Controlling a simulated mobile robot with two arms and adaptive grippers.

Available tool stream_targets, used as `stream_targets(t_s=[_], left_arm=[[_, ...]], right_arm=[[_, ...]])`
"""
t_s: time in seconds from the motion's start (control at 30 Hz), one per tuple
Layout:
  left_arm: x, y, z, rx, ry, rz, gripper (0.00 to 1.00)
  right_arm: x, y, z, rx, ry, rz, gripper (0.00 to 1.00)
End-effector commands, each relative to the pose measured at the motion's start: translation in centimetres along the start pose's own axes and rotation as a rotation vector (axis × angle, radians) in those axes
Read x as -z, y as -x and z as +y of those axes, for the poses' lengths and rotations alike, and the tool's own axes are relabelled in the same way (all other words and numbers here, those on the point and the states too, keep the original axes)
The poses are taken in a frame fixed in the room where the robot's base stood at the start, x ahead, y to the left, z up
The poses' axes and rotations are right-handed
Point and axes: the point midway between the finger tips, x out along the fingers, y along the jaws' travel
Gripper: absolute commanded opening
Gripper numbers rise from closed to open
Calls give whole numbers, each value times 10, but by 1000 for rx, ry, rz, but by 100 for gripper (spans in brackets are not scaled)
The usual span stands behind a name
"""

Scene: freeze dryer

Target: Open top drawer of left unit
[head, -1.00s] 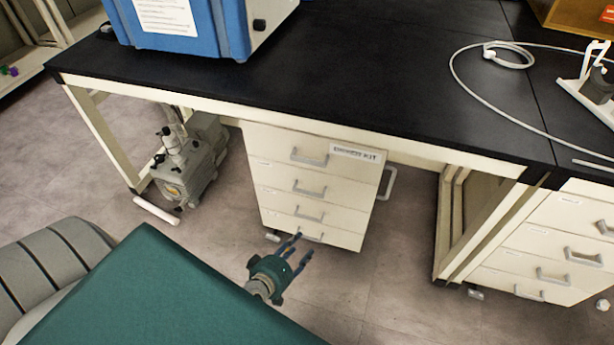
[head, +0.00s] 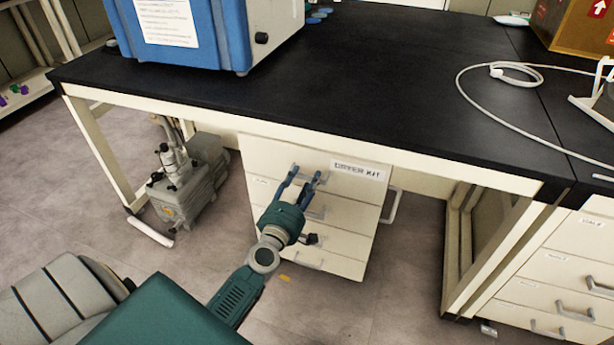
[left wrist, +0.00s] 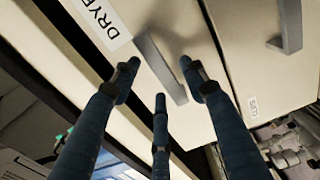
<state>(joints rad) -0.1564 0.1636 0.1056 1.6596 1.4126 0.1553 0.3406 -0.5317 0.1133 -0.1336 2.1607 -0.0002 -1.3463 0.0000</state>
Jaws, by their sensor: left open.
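The left drawer unit (head: 344,222) is cream white and stands under the black bench, with several stacked drawers. Its top drawer (head: 265,154) looks shut and carries a label and a grey handle (head: 312,180). In the left wrist view the top handle (left wrist: 162,70) lies between my finger tips, with the label (left wrist: 100,22) beside it. My left gripper (head: 302,180) is open at the top handle, its blue fingers partly hiding it. It also shows in the left wrist view (left wrist: 158,90). I cannot tell whether the fingers touch the handle. My right gripper is out of view.
A pump (head: 188,180) stands on the floor left of the unit. The black bench top (head: 350,85) overhangs the drawers and holds a blue machine (head: 215,35) and a white cable (head: 475,105). Another drawer unit (head: 565,265) stands at the right.

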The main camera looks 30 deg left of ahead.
Motion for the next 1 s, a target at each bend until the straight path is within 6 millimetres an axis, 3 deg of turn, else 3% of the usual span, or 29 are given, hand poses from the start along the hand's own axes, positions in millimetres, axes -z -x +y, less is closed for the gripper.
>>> stream_targets(t_s=[0.2, 0.5, 0.73, 1.0], left_arm=[[0, -20, -1, 1, 0, 1, 44], [0, -23, 0, 0, -1, 0, 44], [0, -22, -1, 1, -1, 0, 0], [-1, -22, -1, 2, -1, 0, 0]], right_arm=[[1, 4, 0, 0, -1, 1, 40], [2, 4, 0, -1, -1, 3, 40], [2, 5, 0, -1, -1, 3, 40], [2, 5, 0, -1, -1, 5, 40]])
